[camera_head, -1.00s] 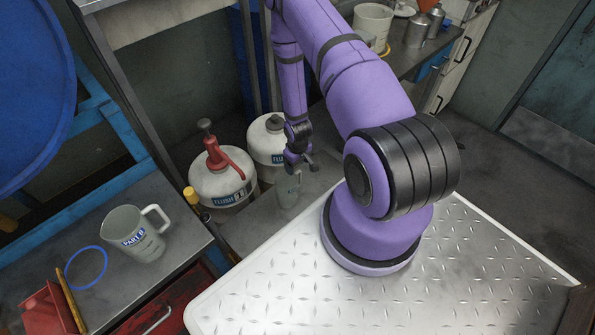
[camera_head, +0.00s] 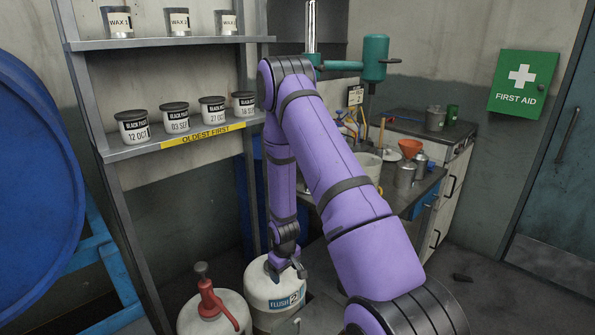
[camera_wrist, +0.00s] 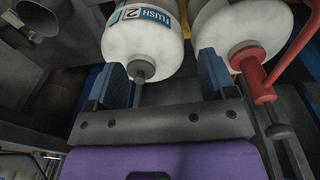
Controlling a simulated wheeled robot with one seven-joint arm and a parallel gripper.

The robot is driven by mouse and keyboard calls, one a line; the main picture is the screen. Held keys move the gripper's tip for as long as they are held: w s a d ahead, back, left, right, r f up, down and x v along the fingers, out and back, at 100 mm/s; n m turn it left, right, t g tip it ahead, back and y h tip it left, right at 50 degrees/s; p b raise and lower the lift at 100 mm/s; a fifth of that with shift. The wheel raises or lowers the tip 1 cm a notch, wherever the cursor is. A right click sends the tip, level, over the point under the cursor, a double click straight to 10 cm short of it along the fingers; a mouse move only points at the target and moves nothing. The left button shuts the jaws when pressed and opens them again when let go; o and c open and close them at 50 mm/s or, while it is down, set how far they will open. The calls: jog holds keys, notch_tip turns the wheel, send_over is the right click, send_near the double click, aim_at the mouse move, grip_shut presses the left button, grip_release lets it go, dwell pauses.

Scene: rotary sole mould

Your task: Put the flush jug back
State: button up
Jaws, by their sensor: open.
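A small grey-green edge, which seems to be the flush jug (camera_head: 297,323), shows at the bottom of the head view, almost wholly cut off. My gripper (camera_head: 288,268) is in front of the white FLUSH 2 container (camera_head: 270,295).
A white container with a red pump (camera_head: 212,312) stands left of FLUSH 2. Shelves (camera_head: 175,142) with labelled pots rise behind. A blue drum (camera_head: 35,190) is at the left.

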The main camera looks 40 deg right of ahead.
jog(key=s+a+r+t, duration=0.1)
jog(key=a+r, duration=0.2)
jog(key=r, duration=0.8)
jog(key=a+r, duration=0.2)
jog(key=r, duration=0.9)
jog(key=s+a+r+t, duration=0.1)
jog(key=a+r, duration=0.2)
jog(key=r, duration=0.8)
jog(key=s+a+r+t, duration=0.1)
jog(key=s+a+r, duration=0.3)
jog(key=s+r, duration=0.4)
jog(key=s+a+r+t, duration=0.1)
jog(key=s+a+r, duration=0.3)
jog(key=s+r, duration=0.5)
jog(key=s, duration=0.5)
jog(key=shift+a+r+t, duration=0.15)
jog(key=shift+t, duration=0.15)
jog(key=shift+w, duration=0.1)
